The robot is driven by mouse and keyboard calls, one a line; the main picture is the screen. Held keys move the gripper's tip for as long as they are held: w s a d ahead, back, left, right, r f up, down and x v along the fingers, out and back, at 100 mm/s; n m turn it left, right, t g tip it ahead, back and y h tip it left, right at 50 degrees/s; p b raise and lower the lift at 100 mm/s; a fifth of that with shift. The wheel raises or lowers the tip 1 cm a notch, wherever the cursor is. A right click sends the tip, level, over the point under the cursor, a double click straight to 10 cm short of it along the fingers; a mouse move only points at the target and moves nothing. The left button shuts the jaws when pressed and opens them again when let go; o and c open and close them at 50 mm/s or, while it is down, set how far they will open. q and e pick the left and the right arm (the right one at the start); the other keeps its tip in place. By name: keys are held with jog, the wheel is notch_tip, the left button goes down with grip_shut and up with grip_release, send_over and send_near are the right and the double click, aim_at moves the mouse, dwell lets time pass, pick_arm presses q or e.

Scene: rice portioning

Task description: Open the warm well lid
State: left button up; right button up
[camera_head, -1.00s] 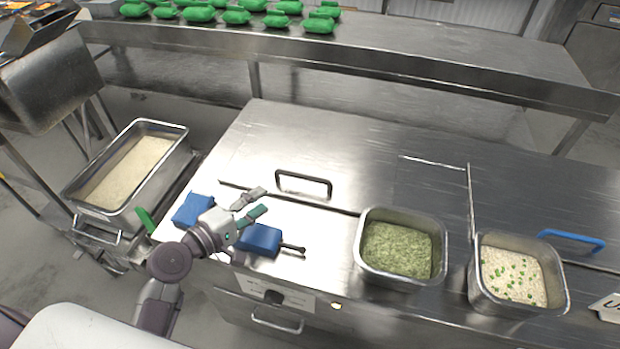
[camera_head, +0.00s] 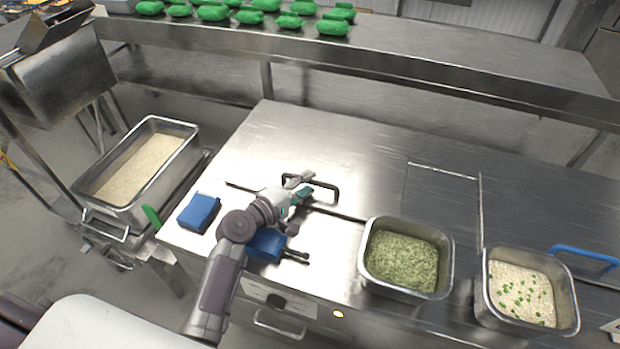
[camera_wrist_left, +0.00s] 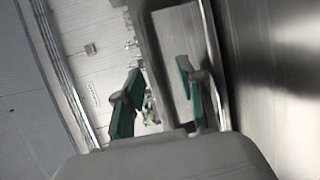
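The metal lid (camera_head: 285,140) lies flat and closed on the counter, with a dark loop handle (camera_head: 336,191) near its front edge. My left gripper (camera_head: 306,185) is at the left part of this handle. In the left wrist view the green-padded fingers (camera_wrist_left: 158,98) are apart, and the handle's bar (camera_wrist_left: 152,62) shows between them; I cannot tell whether they touch it. A second flat panel with a blue handle (camera_head: 584,257) is at the right. My right gripper is not in view.
A pan of green filling (camera_head: 364,262) and a pan of rice with green bits (camera_head: 486,296) stand at the front right. Blue blocks (camera_head: 199,211) (camera_head: 266,246) lie at the front left. A rice tray (camera_head: 181,126) stands left of the counter. A shelf (camera_head: 400,50) runs behind.

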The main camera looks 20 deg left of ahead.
pick_arm(q)
jog(key=shift+x, duration=1.05)
jog(key=shift+s, duration=0.1)
grip_shut()
